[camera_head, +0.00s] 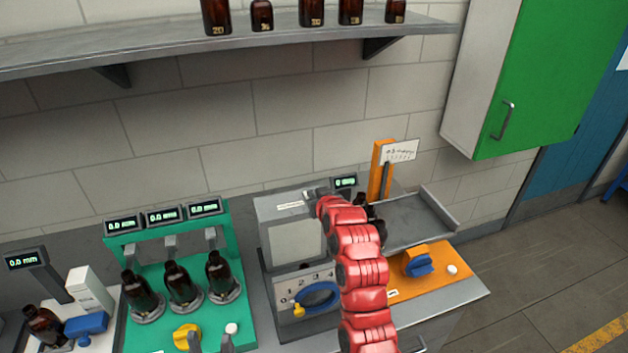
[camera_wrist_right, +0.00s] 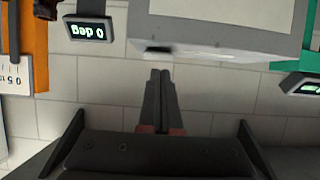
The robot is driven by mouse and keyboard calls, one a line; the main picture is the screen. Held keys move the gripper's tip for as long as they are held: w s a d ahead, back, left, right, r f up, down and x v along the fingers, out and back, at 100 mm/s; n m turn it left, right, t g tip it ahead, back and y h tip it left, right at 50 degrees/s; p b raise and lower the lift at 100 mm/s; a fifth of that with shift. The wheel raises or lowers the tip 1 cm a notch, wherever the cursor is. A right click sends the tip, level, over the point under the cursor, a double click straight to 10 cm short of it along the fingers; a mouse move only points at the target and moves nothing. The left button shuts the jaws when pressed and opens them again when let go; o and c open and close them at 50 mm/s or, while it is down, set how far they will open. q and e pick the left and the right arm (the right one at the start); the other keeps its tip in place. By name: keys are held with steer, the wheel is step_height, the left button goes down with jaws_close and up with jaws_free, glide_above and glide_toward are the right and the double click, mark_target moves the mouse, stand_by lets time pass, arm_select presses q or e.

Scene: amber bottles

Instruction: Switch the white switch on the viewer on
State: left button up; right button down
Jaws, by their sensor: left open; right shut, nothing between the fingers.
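The viewer (camera_head: 293,243) is a grey box with a pale front panel, standing on the bench in the middle of the head view. Its pale housing also shows at the top of the right wrist view (camera_wrist_right: 225,25), with a small dark patch on its edge. My left gripper (camera_head: 211,343) is open, low at the bottom edge.
A green stand (camera_head: 252,325) with several amber bottles is left of the viewer. A blue handle (camera_head: 318,294) sits on a numbered panel below the viewer. An orange station (camera_head: 460,290) with a grey tray (camera_head: 415,222) is right. A bottle shelf (camera_head: 130,52) overhangs the back.

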steer(key=shift+f, duration=0.3)
